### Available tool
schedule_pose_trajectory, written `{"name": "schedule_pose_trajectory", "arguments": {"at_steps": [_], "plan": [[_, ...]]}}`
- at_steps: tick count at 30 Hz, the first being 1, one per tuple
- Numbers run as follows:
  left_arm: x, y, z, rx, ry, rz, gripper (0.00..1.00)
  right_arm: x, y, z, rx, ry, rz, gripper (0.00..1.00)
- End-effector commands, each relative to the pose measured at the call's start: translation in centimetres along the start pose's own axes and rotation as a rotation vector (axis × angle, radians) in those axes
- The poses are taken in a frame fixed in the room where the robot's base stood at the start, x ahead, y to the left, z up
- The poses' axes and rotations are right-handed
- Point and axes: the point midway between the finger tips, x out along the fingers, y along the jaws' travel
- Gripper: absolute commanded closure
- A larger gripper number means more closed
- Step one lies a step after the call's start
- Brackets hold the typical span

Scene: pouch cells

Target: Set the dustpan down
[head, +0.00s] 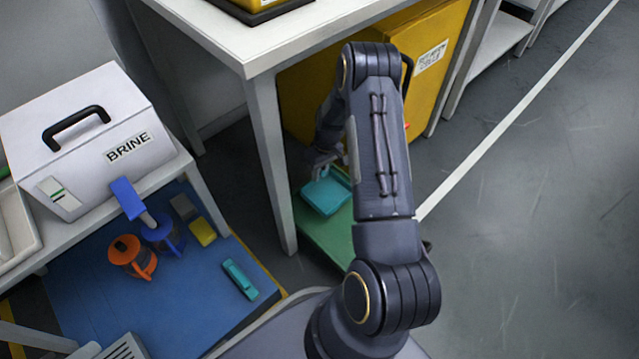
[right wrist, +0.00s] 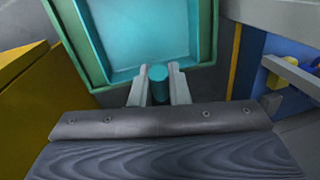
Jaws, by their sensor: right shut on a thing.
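The teal dustpan (head: 325,196) is low under the white table, over the near part of a green mat (head: 318,237). My right gripper (head: 322,163) reaches down behind my arm to the dustpan. In the right wrist view its two fingers (right wrist: 159,84) are shut on the dustpan's round teal handle, and the shallow pan (right wrist: 145,35) extends beyond them with green around its edges. I cannot tell whether the pan touches the mat. My left gripper is not in view.
A yellow cabinet (head: 425,70) stands behind, and a white table leg (head: 270,160) is left of the dustpan. The floor at right is clear.

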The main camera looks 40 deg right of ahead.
Motion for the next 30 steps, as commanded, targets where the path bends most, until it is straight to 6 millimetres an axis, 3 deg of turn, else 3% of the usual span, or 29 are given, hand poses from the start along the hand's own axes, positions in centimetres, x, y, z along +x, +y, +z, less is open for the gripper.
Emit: {"name": "schedule_pose_trajectory", "arguments": {"at_steps": [7,20,21,25,30], "plan": [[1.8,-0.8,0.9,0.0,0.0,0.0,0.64,4.2,0.8,0.0,-0.001,-0.002,0.0,1.0],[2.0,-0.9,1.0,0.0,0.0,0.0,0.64,4.7,0.9,0.0,0.0,0.0,0.0,1.0],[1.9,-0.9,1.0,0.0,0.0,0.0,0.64,4.6,0.8,0.0,-0.001,0.0,0.001,0.81],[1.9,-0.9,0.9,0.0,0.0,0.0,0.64,4.6,0.8,0.0,0.0,-0.001,0.0,0.64],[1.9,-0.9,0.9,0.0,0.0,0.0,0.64,4.6,0.8,0.0,0.0,-0.001,0.0,0.63]]}}
